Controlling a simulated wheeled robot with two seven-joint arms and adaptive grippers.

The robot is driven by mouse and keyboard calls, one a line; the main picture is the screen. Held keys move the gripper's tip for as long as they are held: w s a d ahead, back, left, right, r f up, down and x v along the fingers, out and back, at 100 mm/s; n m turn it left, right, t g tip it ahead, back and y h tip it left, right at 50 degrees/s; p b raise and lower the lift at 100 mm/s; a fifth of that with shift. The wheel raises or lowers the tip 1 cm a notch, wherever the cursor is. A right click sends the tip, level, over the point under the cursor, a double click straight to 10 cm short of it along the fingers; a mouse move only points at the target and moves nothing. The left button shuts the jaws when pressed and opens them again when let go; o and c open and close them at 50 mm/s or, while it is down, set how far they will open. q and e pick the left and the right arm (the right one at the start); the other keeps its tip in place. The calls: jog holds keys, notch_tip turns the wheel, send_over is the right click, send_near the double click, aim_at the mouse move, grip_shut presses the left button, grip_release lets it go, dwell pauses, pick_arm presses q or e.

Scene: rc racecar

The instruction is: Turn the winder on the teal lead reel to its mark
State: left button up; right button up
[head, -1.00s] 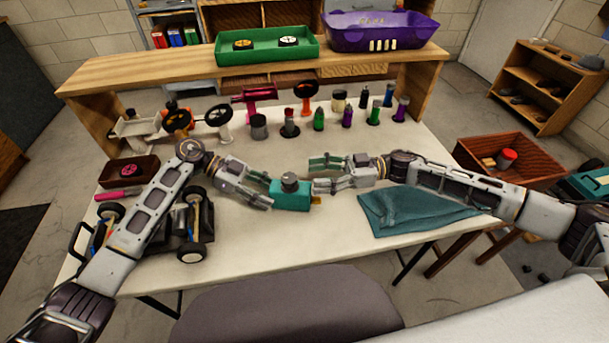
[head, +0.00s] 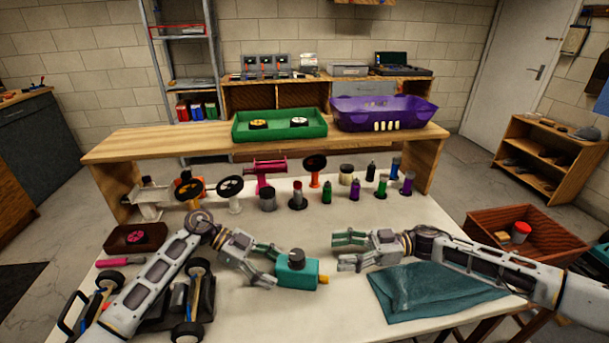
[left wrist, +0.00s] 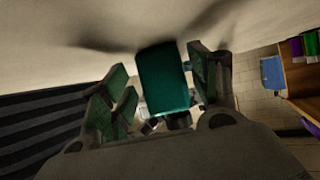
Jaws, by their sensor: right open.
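The teal lead reel (head: 297,273) is a boxy teal block at the middle front of the white table. A dark grey round knob (head: 296,256), seemingly its winder, stands on top. An orange-yellow tab (head: 323,280) sticks out at its right. My left gripper (head: 278,267) has its fingers on either side of the reel and looks closed on it. In the left wrist view the teal body (left wrist: 165,80) sits between the green-padded fingers. My right gripper (head: 337,251) is open and empty, just right of the reel and apart from it. I cannot make out the mark.
A folded teal cloth (head: 430,290) lies under my right forearm. A car chassis (head: 190,305) lies at the left, partly behind my left arm. Several bottles, wheels and stands line the table's back, including a purple bottle (head: 355,190). A wooden crate (head: 540,250) stands at the right.

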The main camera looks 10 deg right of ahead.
pick_arm(q)
jog(key=shift+o, duration=0.5)
jog(key=shift+v, duration=6)
jog(key=shift+r, duration=0.15)
notch_tip(320, 180, up, 9)
jog(key=p, duration=0.9)
jog(key=shift+f, duration=0.2)
jog(key=shift+r+p, duration=0.55)
jog(key=shift+p, duration=0.05)
